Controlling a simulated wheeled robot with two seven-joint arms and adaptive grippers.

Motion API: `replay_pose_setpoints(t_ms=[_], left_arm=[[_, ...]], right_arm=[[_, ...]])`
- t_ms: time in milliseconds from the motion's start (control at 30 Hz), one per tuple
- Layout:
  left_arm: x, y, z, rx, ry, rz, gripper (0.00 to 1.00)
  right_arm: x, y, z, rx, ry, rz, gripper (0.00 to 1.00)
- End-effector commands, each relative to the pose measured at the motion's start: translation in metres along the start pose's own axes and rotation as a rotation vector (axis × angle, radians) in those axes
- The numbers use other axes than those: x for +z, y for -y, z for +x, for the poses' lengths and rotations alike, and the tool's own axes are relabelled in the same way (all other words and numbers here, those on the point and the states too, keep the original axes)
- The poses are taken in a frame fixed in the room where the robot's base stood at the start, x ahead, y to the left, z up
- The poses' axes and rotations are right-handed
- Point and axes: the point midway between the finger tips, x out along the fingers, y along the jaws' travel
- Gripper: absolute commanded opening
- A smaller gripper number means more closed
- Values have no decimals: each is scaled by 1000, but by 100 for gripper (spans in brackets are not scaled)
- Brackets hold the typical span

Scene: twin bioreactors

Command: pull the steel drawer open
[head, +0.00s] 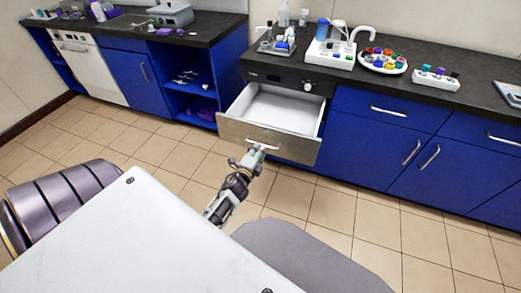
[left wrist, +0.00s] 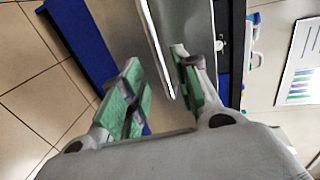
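The steel drawer (head: 268,137) stands pulled out from the dark unit in the head view, its white inside showing and empty. Its pale bar handle (head: 262,146) is on the front panel. My left gripper (head: 253,157) is at this handle. In the left wrist view its green-padded fingers (left wrist: 158,92) are apart, with a white-edged bar reaching between them, closer to the right-hand finger. A visible gap separates the bar from the other finger. Whether the right-hand finger touches the bar is unclear. My right gripper is not in view.
Blue cabinets (head: 375,140) with bar handles stand right of the drawer. An open blue shelf (head: 190,90) is to its left. The dark counter (head: 440,88) above carries lab items, including a round tray of coloured caps (head: 383,61). The tiled floor (head: 320,205) before the drawer is clear.

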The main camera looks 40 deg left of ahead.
Motion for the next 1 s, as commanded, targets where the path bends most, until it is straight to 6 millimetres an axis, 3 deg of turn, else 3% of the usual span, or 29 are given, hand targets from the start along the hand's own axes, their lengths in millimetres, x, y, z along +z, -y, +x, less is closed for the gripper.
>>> replay_pose_setpoints(t_ms=[600, 1000], left_arm=[[0, 0, -52, 1, 1, 0, 31], [0, 0, -62, 0, 1, 0, 31]], right_arm=[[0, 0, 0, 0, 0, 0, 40], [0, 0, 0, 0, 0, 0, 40]])
